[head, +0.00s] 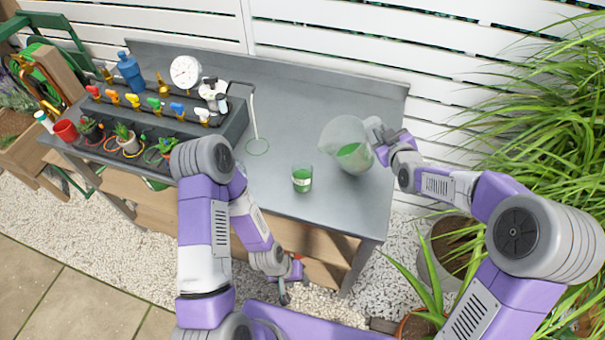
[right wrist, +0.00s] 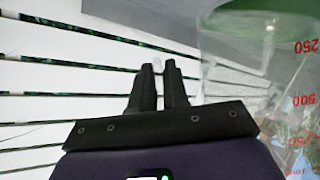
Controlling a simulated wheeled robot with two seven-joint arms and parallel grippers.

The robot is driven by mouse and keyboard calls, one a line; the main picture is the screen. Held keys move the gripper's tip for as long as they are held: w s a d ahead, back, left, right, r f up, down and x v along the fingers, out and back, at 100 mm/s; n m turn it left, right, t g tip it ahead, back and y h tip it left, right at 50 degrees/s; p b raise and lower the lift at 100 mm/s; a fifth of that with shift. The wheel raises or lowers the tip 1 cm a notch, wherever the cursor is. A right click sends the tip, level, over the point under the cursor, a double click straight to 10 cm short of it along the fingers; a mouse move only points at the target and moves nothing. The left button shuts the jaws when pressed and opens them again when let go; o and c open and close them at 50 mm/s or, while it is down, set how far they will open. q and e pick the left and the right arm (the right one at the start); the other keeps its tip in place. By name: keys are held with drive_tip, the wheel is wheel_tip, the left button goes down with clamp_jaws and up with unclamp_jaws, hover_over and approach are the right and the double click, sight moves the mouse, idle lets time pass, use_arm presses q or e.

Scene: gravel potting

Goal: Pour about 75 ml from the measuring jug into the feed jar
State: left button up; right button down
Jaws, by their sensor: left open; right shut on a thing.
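The measuring jug (head: 343,132) is a large clear vessel with green liquid low inside, at the table's right half. My right gripper (head: 378,140) is shut on its handle side, right of the jug. In the right wrist view the jug's clear wall (right wrist: 240,50) with red marks is at the right, and the fingers (right wrist: 158,85) are close together. The feed jar (head: 302,178) is a small clear glass with green liquid and a pale label, standing left of and nearer than the jug. No stream shows between them. My left gripper (head: 290,279) is open and empty by the table's front edge.
A dark rack with coloured valves (head: 150,105), a dial gauge (head: 186,72) and a blue bottle (head: 131,72) fills the table's left. The back right of the table (head: 330,95) is clear.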

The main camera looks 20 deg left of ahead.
drive_tip(key=shift+w+d+f, duration=0.25)
drive_tip(key=shift+d+f, duration=0.05)
drive_tip(key=shift+f, duration=0.1)
drive_tip(key=f, duration=0.1)
drive_tip(key=m, duration=0.1)
drive_tip(key=w+d+f+m+g+y, duration=0.1)
drive_tip(key=shift+f+p, duration=0.3)
drive_tip(key=shift+w+f+m+g+y+p, duration=0.1)
drive_tip(key=shift+f+m+g+y+p, duration=0.3)
drive_tip(key=shift+f+m+p, duration=0.6)
drive_tip(key=shift+f, duration=0.2)
drive_tip(key=shift+r, duration=0.1)
idle(0.6)
